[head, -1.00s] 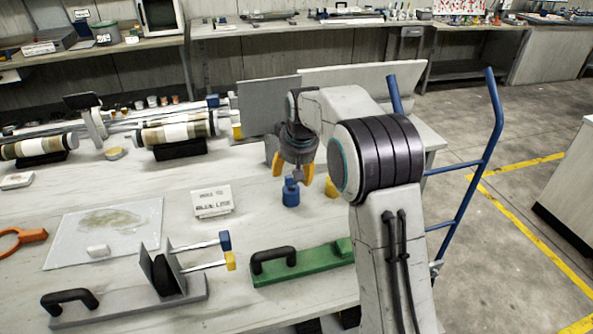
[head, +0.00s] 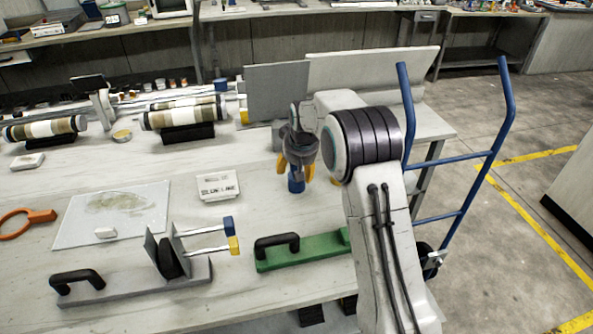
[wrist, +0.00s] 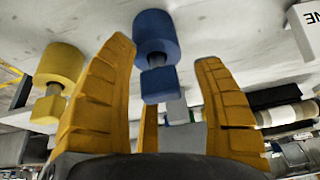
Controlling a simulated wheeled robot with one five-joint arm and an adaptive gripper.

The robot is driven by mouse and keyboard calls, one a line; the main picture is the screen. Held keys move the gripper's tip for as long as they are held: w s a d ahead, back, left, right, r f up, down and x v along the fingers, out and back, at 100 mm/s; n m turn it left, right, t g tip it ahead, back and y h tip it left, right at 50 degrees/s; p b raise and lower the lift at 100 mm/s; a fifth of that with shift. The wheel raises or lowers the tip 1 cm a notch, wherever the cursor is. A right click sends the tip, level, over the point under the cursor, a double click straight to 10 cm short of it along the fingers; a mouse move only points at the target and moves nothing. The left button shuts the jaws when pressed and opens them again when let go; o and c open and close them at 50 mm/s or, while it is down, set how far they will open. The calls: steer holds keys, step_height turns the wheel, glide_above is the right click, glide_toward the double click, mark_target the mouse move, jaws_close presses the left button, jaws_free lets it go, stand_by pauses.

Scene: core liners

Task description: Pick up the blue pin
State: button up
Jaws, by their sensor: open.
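The blue pin (head: 296,184) stands upright on the white bench in the head view, its top hidden by my gripper (head: 296,168). My gripper hangs over it with orange fingers pointing down. In the wrist view the blue pin (wrist: 156,50), with a wide round base and a squarer head, shows between the open fingers of my gripper (wrist: 165,85). No finger clearly touches it. A yellow pin (wrist: 58,75) stands beside it, outside the fingers; in the head view it is mostly hidden by my arm (head: 335,181).
A green base with a black handle (head: 300,256) lies in front of the pin. A white label block (head: 218,186) stands to the left. A grey upright panel (head: 277,92) and core liners (head: 185,115) are behind. Bare bench lies between label and pin.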

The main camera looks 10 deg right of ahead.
steer(key=shift+c, duration=0.2)
jaws_close()
stand_by(0.5)
